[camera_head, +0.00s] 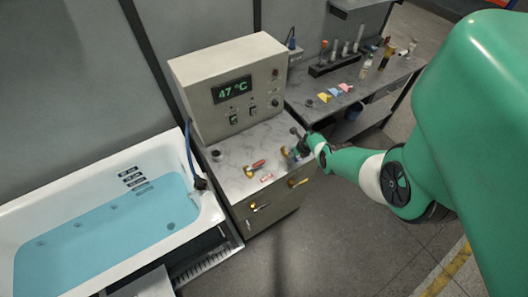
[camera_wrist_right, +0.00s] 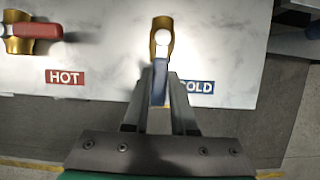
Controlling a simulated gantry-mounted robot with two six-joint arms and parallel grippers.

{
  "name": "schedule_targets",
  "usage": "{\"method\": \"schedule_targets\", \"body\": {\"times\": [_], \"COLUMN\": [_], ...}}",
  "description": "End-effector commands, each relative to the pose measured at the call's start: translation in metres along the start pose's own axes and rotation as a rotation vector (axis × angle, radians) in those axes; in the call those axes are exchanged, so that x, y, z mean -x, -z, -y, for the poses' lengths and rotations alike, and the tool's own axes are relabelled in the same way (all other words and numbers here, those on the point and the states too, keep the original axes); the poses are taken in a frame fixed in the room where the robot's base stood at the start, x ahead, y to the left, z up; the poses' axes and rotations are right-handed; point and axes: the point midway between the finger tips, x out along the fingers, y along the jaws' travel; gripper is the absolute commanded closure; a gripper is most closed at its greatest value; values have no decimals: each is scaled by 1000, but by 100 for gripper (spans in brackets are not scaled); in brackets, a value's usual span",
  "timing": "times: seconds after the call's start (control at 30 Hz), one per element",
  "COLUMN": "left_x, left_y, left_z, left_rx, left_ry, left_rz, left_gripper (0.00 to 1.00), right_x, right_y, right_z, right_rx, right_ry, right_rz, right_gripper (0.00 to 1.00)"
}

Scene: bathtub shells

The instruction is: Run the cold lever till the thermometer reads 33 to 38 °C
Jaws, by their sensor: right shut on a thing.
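The thermometer display (camera_head: 231,88) on the beige control box shows 47 °C in green digits. The cold lever (camera_wrist_right: 159,78), with a brass body and blue handle, stands beside the blue COLD label (camera_wrist_right: 198,87). My right gripper (camera_wrist_right: 158,88) is shut on its blue handle; in the head view the gripper (camera_head: 298,153) is at the right side of the marble counter and partly covers the lever. The hot lever (camera_head: 255,166), red with a brass body, is left of it, and also shows in the wrist view (camera_wrist_right: 35,30) above the HOT label (camera_wrist_right: 65,77). My left gripper is out of view.
A white bathtub (camera_head: 206,216) holding blue water (camera_head: 110,232) stands at the left. The marble counter (camera_head: 232,181) has brass handles on its front. A side table (camera_head: 302,98) with bottles and coloured pieces is at the back right. The floor in front is clear.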

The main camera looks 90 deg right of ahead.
Motion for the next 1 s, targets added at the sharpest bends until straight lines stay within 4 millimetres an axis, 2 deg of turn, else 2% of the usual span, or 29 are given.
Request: {"method": "schedule_targets", "body": {"times": [0.37,0.4,0.53,0.87,1.0], "left_x": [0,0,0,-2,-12], "left_y": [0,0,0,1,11], "left_z": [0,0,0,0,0], "left_rx": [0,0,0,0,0], "left_ry": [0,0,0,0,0], "left_rz": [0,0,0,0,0], "left_gripper": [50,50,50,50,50], "right_x": [-1,-1,-1,1,14], "right_y": [1,1,1,0,-5], "right_z": [0,0,0,0,-2], "right_rx": [-10,-10,-9,-7,-2], "right_ry": [0,0,0,1,-1], "right_rz": [0,0,0,0,0], "right_gripper": [100,70,47,45,45]}}
